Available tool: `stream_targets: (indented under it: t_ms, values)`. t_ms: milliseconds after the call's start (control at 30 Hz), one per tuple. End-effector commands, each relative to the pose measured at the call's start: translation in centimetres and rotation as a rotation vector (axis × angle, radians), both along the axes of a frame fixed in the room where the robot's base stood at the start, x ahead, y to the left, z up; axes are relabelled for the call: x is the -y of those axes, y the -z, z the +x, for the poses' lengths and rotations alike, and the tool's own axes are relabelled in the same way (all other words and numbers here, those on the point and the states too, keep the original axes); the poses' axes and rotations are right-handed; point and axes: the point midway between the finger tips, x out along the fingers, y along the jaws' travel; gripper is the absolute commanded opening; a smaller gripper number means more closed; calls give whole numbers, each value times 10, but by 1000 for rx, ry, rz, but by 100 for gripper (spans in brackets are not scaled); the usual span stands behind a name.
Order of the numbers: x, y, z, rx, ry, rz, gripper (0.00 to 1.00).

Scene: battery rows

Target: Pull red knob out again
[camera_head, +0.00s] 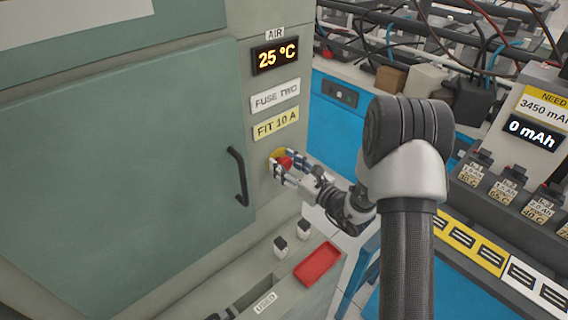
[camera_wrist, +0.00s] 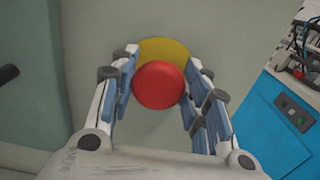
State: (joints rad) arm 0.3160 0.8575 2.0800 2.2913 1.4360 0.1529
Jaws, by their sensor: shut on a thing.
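The red knob (camera_head: 285,163) sits on a yellow disc (camera_head: 277,154) on the grey-green cabinet front, below the FIT 10 A label. My gripper (camera_head: 281,172) is at the knob, with its blue-padded fingers on either side of it. In the wrist view the red knob (camera_wrist: 158,85) lies between the fingertips, with the yellow disc (camera_wrist: 166,48) behind it. My gripper (camera_wrist: 161,75) is shut on the knob. Part of the knob is hidden by the fingers in the head view.
A cabinet door (camera_head: 130,170) with a black handle (camera_head: 238,176) is left of the knob. Below are a ledge with a red tray (camera_head: 317,264) and small fuses (camera_head: 280,245). A bench with battery chargers (camera_head: 510,185) stands at right.

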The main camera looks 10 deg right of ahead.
Motion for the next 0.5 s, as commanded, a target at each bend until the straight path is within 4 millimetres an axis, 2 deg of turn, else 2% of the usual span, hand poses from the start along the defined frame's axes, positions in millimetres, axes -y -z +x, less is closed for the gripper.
stream_targets:
  t_ms: [100, 333, 367, 500]
  values:
    - [7, 1, -12, -2, 2, -1, 0]
    - [7, 1, -13, -3, 1, -1, 0]
    - [7, 1, -13, -3, 1, -1, 44]
    - [7, 1, -13, -3, 1, -1, 53]
